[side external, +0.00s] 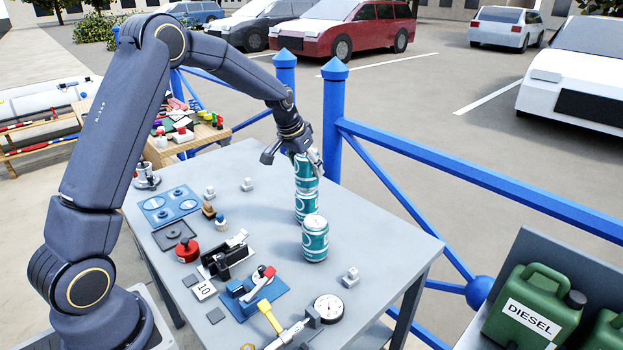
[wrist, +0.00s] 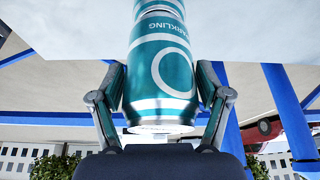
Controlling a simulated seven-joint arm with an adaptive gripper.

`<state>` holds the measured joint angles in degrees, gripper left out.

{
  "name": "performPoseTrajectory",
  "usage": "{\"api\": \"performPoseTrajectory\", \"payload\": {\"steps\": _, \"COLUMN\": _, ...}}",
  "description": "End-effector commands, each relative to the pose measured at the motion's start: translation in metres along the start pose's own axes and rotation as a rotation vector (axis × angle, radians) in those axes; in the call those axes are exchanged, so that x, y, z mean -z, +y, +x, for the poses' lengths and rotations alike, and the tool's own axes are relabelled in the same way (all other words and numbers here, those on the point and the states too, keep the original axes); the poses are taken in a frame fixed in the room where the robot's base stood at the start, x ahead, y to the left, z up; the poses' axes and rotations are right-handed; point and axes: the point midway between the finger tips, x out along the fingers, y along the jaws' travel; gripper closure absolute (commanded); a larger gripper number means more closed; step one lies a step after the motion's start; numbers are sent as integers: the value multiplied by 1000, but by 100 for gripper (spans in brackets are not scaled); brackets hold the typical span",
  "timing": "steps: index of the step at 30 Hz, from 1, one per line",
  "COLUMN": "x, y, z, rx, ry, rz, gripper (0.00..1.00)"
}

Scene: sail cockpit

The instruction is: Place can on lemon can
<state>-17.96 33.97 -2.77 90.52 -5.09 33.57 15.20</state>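My gripper (side external: 307,163) is at the far side of the table, with its fingers around the upper part of a teal can (side external: 305,178). In the wrist view, the teal can (wrist: 160,75) fills the space between both fingers, which appear to touch its sides. This can stands above a second teal can (side external: 307,208), roughly in line with it. They look in contact, but I cannot tell whether it rests fully. A third teal can (side external: 315,240) stands upright on the table, nearer the camera. I cannot read which can is lemon.
The grey table (side external: 375,235) is clear to the right of the cans. A blue tray (side external: 168,205), a red-knobbed item (side external: 187,250), a blue fixture (side external: 255,292) and a dial gauge (side external: 328,309) crowd the left and front. A blue railing post (side external: 333,125) stands behind the table.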

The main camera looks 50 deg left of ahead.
Motion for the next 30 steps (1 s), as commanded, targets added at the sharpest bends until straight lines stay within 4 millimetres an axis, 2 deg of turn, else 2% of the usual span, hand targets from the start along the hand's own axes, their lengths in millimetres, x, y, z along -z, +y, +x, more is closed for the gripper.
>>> {"api": "performPoseTrajectory", "payload": {"steps": 1, "x": 0, "y": 0, "z": 0, "rx": 0, "ry": 0, "rz": 0, "gripper": 15}}
{"api": "performPoseTrajectory", "payload": {"steps": 3, "x": 0, "y": 0, "z": 0, "rx": 0, "ry": 0, "rz": 0, "gripper": 8}}
{"api": "performPoseTrajectory", "payload": {"steps": 12, "x": 0, "y": 0, "z": -1, "rx": 0, "ry": 1, "rz": 0, "gripper": 7}}
{"api": "performPoseTrajectory", "payload": {"steps": 16, "x": 2, "y": 0, "z": -10, "rx": 1, "ry": 3, "rz": 0, "gripper": 7}}
{"api": "performPoseTrajectory", "payload": {"steps": 30, "x": 2, "y": 0, "z": -105, "rx": 1, "ry": 3, "rz": -1, "gripper": 7}}
